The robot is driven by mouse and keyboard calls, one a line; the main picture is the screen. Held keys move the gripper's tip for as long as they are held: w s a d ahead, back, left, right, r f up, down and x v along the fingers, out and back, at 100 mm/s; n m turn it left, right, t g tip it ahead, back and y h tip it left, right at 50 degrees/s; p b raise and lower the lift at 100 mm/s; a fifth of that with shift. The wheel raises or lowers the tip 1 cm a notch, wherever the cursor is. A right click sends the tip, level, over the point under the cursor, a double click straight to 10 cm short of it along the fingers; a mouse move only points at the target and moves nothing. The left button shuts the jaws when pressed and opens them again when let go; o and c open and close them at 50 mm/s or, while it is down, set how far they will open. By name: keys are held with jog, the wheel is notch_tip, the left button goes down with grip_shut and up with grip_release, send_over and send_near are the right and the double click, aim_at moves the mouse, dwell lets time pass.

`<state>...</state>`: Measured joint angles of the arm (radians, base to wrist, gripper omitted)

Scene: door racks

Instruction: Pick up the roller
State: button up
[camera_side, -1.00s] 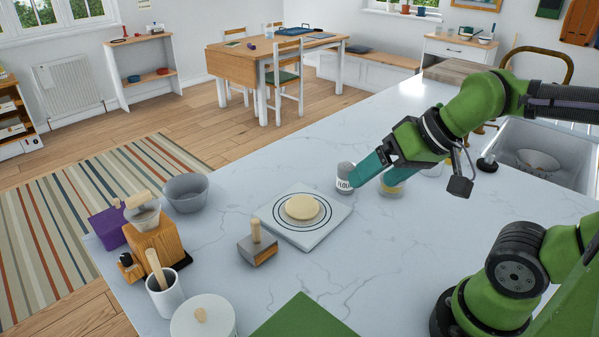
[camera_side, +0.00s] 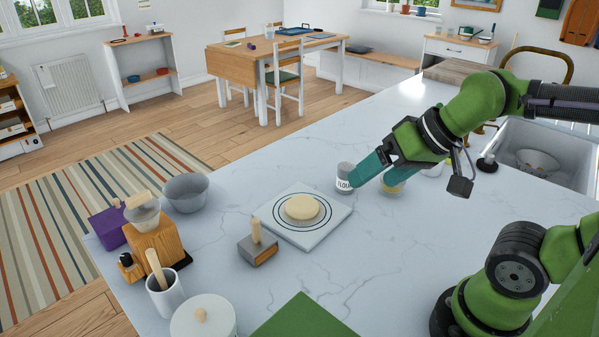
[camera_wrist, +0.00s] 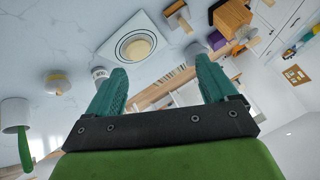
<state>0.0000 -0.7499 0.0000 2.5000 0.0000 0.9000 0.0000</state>
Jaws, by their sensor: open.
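A pale wooden cylinder (camera_side: 138,199), which looks like the roller, lies tilted at the top of a small grey bowl on a wooden block (camera_side: 155,240) at the left of the counter. In the wrist view the block (camera_wrist: 231,18) is at the upper right; a pale wooden piece (camera_wrist: 243,34) beside it may be the same roller. My gripper (camera_side: 358,180) is at the right, far from it, with teal fingers low beside a flour can (camera_side: 345,176). In the wrist view my gripper (camera_wrist: 161,66) has its fingers wide apart with nothing between them.
A white board with dough (camera_side: 302,208) is mid-counter, with a wooden-handled scraper (camera_side: 257,250) in front. A grey bowl (camera_side: 186,193), purple box (camera_side: 108,228), white crock (camera_side: 165,295) and lidded pot (camera_side: 203,318) stand left. A green mat (camera_side: 303,320) lies in front.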

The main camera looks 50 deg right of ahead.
jog(key=c, duration=0.6)
jog(key=shift+c, duration=0.2)
jog(key=n+g+h, duration=0.2)
jog(key=n+g, duration=0.5)
send_over(258, 241)
notch_tip(258, 241, down, 4)
notch_tip(258, 241, down, 11)
jog(key=shift+w+a+r, duration=0.1)
jog(key=shift+w+r, duration=0.05)
jog(key=shift+r, duration=0.05)
jog(key=shift+w+d+f, duration=0.15)
jog(key=shift+d+f, duration=0.05)
jog(key=shift+f, duration=1.25)
jog(key=shift+w+d+f, duration=0.1)
jog(key=shift+d+f, duration=0.05)
jog(key=shift+f, duration=1.3)
